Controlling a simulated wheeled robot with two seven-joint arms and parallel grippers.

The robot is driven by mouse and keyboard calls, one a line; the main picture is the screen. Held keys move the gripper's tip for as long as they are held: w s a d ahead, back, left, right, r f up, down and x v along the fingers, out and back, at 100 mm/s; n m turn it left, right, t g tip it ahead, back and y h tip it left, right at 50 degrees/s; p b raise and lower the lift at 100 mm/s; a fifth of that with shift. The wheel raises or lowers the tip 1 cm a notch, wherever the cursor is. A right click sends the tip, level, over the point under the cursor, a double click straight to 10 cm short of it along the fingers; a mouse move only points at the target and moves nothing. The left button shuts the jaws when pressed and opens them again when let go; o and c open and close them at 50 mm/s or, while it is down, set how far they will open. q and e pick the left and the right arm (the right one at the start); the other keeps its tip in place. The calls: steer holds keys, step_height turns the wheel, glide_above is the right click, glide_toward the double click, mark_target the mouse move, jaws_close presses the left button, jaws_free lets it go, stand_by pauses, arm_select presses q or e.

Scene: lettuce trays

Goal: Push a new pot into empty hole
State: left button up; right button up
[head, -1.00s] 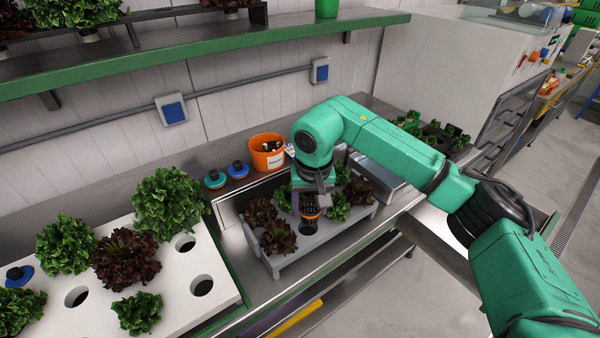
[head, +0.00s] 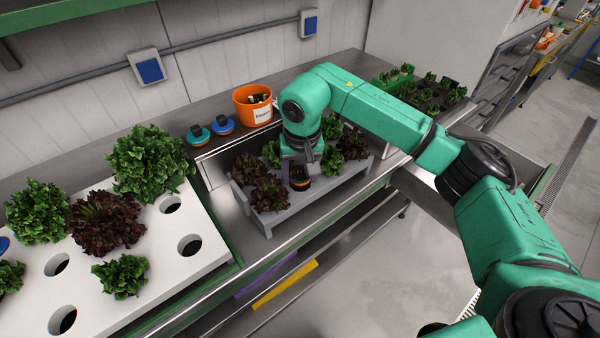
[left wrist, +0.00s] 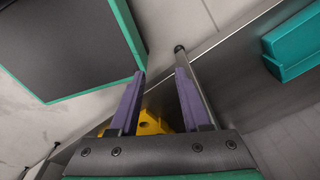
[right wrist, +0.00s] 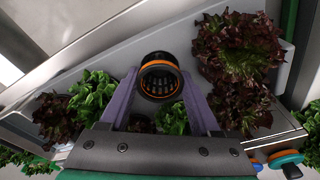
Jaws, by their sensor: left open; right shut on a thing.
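A black net pot with an orange rim (head: 298,183) is at the front of the grey tray (head: 270,221), between red and green lettuces. My right gripper (head: 302,168) reaches down from above and is shut on the pot. In the right wrist view the empty slotted pot (right wrist: 160,78) sits between the purple fingers of my right gripper (right wrist: 160,85). The tray hole under the pot is hidden, so I cannot tell how deep the pot sits. My left gripper (left wrist: 158,85) is open and empty in its wrist view, and it does not show in the head view.
A white board with holes and lettuces (head: 217,250) lies on the left. Seedlings (head: 430,93) stand at the back right. My arm crosses the right side.

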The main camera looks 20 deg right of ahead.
arm_select(q)
steer(key=shift+s+f, duration=0.1)
steer(key=shift+s, duration=0.35)
arm_select(e)
steer(key=shift+s+f, duration=0.15)
steer(key=shift+f, duration=0.2)
